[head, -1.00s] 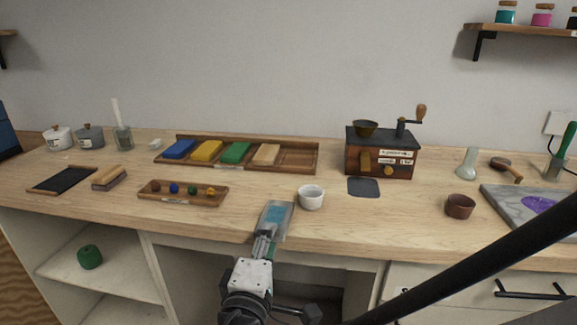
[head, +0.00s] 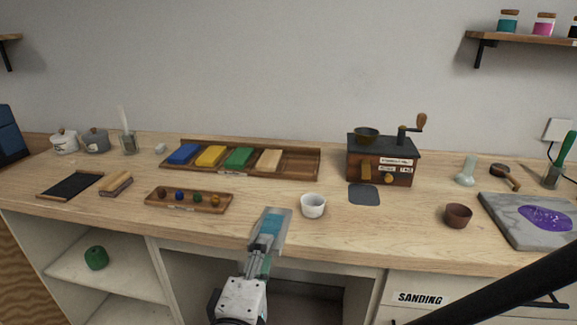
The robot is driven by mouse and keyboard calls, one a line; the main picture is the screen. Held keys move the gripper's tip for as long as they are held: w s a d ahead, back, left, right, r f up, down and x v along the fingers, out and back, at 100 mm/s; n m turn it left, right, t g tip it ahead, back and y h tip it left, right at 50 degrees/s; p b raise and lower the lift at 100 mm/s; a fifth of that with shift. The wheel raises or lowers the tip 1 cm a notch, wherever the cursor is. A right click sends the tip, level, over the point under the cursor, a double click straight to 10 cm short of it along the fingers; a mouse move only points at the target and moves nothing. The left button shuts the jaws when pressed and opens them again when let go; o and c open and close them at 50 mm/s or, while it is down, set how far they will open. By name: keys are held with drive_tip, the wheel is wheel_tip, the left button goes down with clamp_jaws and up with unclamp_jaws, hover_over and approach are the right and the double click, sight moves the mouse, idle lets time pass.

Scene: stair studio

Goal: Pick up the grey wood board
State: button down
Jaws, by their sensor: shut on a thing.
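My gripper (head: 262,250) is at the front edge of the counter, low in the middle of the head view. It is shut on a flat grey-and-blue piece (head: 273,226) that points up and away over the counter. A bit of green shows beside the fingers. I cannot tell whether this piece is the grey wood board, or whether it touches the counter. No other plainly grey wood board shows. A thin dark grey plate (head: 364,194) lies flat in front of the wooden grinder.
A white cup (head: 313,206) stands just right of the held piece. A small tray of coloured balls (head: 189,207) is to its left. Behind are a rack of coloured blocks (head: 300,173) and the grinder (head: 380,166). A brown bowl (head: 458,215) and marble slab (head: 497,210) are at right.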

drive_tip(key=s+a+r+p, duration=0.1)
drive_tip(key=s+r+p, duration=0.1)
drive_tip(key=s, duration=0.6)
drive_tip(key=shift+s+r, duration=0.25)
drive_tip(key=shift+r, duration=0.3)
drive_tip(key=shift+a, duration=0.1)
